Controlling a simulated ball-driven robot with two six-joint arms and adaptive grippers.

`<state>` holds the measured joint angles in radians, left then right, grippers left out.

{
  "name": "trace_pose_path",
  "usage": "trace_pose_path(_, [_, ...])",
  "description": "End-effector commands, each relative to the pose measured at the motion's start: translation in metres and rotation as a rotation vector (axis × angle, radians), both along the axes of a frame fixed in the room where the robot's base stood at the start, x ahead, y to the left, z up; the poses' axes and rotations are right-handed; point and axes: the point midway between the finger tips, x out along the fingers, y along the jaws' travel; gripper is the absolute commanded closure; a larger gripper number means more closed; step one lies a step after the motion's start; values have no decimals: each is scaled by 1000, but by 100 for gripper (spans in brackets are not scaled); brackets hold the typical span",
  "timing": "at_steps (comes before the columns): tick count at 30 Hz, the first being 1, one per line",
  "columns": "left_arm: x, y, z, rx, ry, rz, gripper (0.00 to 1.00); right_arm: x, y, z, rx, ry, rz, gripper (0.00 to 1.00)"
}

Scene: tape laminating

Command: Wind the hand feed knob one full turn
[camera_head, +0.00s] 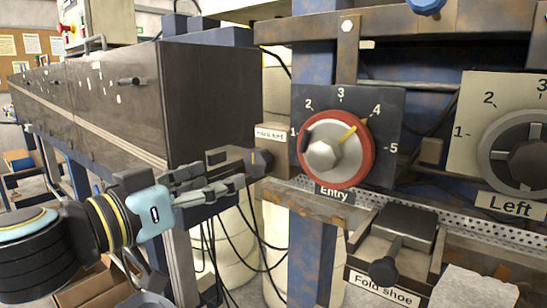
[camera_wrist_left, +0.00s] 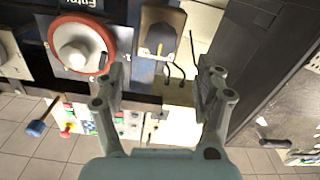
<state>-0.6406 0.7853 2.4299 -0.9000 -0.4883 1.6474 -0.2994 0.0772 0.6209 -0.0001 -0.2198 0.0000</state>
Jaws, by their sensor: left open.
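The hand feed knob (camera_head: 259,162) is a dark knob on a tan plate with a partly hidden label, left of the red Entry dial. The knob also shows in the left wrist view (camera_wrist_left: 160,38), near the top between the finger lines. My left gripper (camera_head: 235,172) reaches in from the left, with its fingertips close to the knob in the head view. In the left wrist view the fingers (camera_wrist_left: 160,82) are apart with nothing between them, and the knob lies beyond the tips. Whether a finger touches the knob is unclear. My right gripper is not in view.
The red-ringed Entry dial (camera_head: 336,148) stands right of the knob, and the Left dial (camera_head: 520,150) farther right. The Fold shoe block (camera_head: 402,232) sits below. A large dark cabinet (camera_head: 210,100) stands behind my left gripper. Dark cables hang below.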

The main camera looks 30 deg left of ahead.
Motion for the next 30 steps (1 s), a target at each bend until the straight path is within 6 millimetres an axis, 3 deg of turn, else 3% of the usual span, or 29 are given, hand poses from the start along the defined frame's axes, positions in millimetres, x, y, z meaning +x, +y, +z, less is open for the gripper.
trace_pose_path(21, [93, -6, -1, -6, -2, 3, 29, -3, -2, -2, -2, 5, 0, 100])
trace_pose_path(30, [104, -8, -1, -3, 0, 0, 29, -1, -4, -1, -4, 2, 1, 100])
